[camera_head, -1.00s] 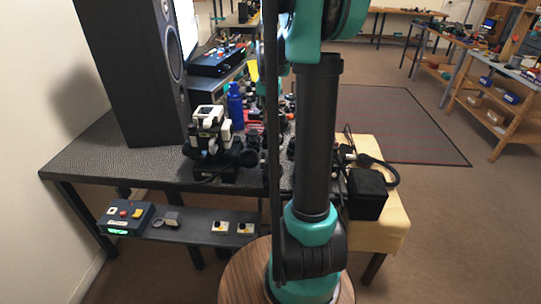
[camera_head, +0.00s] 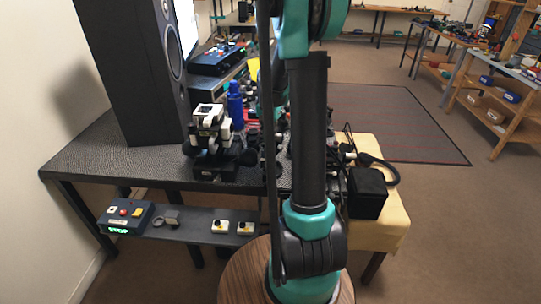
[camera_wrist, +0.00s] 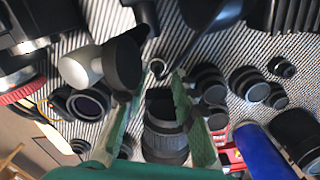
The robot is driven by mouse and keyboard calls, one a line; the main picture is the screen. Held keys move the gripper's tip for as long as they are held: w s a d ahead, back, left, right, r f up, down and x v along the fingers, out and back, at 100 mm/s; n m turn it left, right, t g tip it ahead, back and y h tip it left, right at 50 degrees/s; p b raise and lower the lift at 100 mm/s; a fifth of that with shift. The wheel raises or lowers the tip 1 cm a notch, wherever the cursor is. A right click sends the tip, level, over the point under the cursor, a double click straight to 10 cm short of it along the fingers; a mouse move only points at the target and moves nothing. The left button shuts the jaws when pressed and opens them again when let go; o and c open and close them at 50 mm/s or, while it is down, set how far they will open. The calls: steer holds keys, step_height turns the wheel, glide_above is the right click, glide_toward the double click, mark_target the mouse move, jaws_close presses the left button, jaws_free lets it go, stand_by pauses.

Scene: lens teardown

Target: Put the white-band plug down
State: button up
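My gripper (camera_wrist: 157,88) shows in the wrist view as two green fingers spread apart above the ridged bench top. A small dark plug with a pale ring (camera_wrist: 157,67) shows between the fingertips, with space on both sides, so I see no grip on it. I take it for the white-band plug, though it is small. A black lens barrel (camera_wrist: 165,135) shows between the fingers, nearer the palm; I cannot tell its height. In the head view my own arm hides the gripper and the plug.
Several black lens parts (camera_wrist: 208,83) lie right of the fingers. A white-and-black piece (camera_wrist: 85,66) and a dark-glass lens (camera_wrist: 88,104) are at left. A blue cylinder (camera_wrist: 262,152) is at lower right. The bench (camera_head: 95,160) is crowded around the gripper, with bare top at its left.

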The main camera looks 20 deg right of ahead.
mark_target(270, 151)
steer(key=f, duration=0.5)
steer(key=shift+w+d, duration=0.3)
steer(key=shift+d, duration=0.1)
steer(key=shift+f, duration=0.55)
steer(key=shift+c, duration=0.4)
jaws_close()
